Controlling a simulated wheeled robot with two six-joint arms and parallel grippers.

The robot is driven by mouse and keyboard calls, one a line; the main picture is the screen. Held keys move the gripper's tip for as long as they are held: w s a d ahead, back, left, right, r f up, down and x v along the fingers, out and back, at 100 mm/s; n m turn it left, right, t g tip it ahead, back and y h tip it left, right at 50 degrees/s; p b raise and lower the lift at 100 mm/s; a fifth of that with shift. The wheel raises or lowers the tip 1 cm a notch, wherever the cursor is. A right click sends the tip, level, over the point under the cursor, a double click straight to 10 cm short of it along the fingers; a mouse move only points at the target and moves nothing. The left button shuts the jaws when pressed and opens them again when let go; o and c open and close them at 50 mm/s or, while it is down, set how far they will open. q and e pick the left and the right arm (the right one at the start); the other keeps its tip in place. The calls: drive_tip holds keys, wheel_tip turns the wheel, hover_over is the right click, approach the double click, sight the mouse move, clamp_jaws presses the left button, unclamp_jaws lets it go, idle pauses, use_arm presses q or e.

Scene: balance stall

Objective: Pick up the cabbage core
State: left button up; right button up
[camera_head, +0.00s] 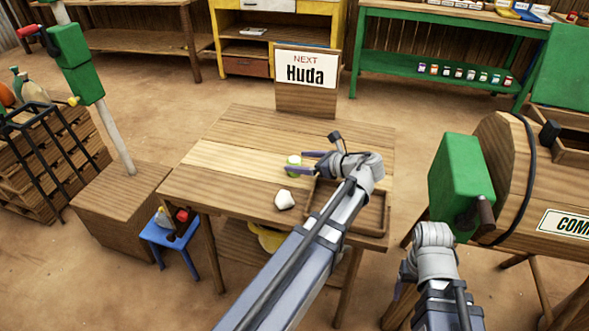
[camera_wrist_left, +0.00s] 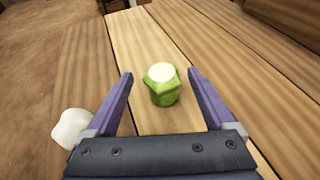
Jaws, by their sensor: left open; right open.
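The cabbage core (camera_head: 293,160) is a small green piece with a pale, flat top. It stands on the wooden table (camera_head: 235,150), and in the left wrist view (camera_wrist_left: 162,88) it is between my fingers. My left gripper (camera_head: 296,163) is open, with its purple fingers on either side of the core. In the left wrist view (camera_wrist_left: 160,76) gaps show between the core and both fingers. My right arm shows at the lower right, but its gripper fingers are not visible.
A white lump (camera_head: 284,200) lies on the table near the core, beside the left finger (camera_wrist_left: 73,128). A shallow wooden tray (camera_head: 372,226) is to the right, partly behind my arm. A sign (camera_head: 306,70) stands at the back edge. The table's left part is clear.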

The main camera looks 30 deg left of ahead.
sight(289, 161)
use_arm(q)
drive_tip(key=shift+a+f, duration=0.25)
drive_tip(key=shift+a, duration=0.15)
drive_tip(key=shift+w+a+f+b, duration=0.15)
drive_tip(key=shift+a+f+b, duration=0.15)
drive_tip(key=shift+a+b, duration=0.1)
drive_tip(key=b+x, duration=0.1)
drive_tip(key=x, duration=0.2)
drive_tip(key=shift+w+a+f, duration=0.1)
drive_tip(key=shift+a+f, duration=0.05)
drive_tip(key=shift+f, duration=0.1)
drive_tip(key=shift+a, duration=0.35)
drive_tip(key=shift+c, duration=0.3)
clamp_jaws()
